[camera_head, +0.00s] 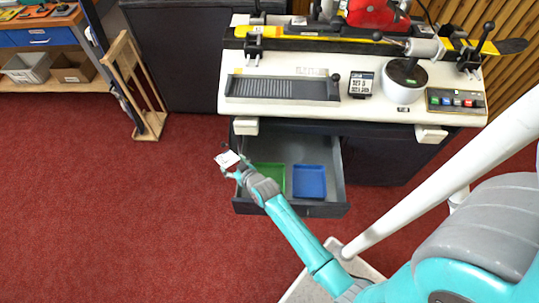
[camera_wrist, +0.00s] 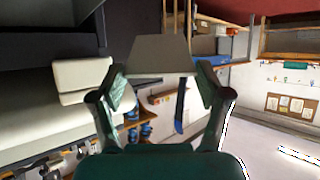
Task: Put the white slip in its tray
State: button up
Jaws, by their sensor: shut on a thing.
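My gripper (camera_head: 231,170) is shut on the white slip (camera_head: 226,159), just left of the open drawer (camera_head: 328,209). In the wrist view the slip (camera_wrist: 160,54) looks pale grey and sits between the two fingertips of my gripper (camera_wrist: 160,84). The drawer is pulled out under the machine bench and holds a green tray (camera_head: 277,178) and a blue tray (camera_head: 309,181). Both trays look empty where they show. My gripper and forearm cover part of the green tray. I cannot tell which tray belongs to the slip.
The white-topped machine bench (camera_head: 300,108) stands above the drawer, with a round device (camera_head: 404,82) and a button box (camera_head: 456,102) on it. A wooden rack (camera_head: 134,85) stands at the left, near a blue-fronted workbench (camera_head: 37,36). The red floor at left is clear.

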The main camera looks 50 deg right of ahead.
jog(key=s+d+r+g+y, duration=0.1)
jog(key=s+d+r+g, duration=0.1)
jog(key=s+d+g, duration=0.75)
notch_tip(320, 180, down, 12)
jog(key=w+d+t, duration=0.1)
jog(key=t, duration=0.2)
jog(key=shift+d+r, duration=0.15)
dwell(0.3)
jog(key=shift+w, duration=0.1)
jog(key=o, duration=0.8)
jog(key=shift+c, duration=0.2)
jog(key=shift+r, duration=0.1)
jog(key=shift+v, duration=2.45)
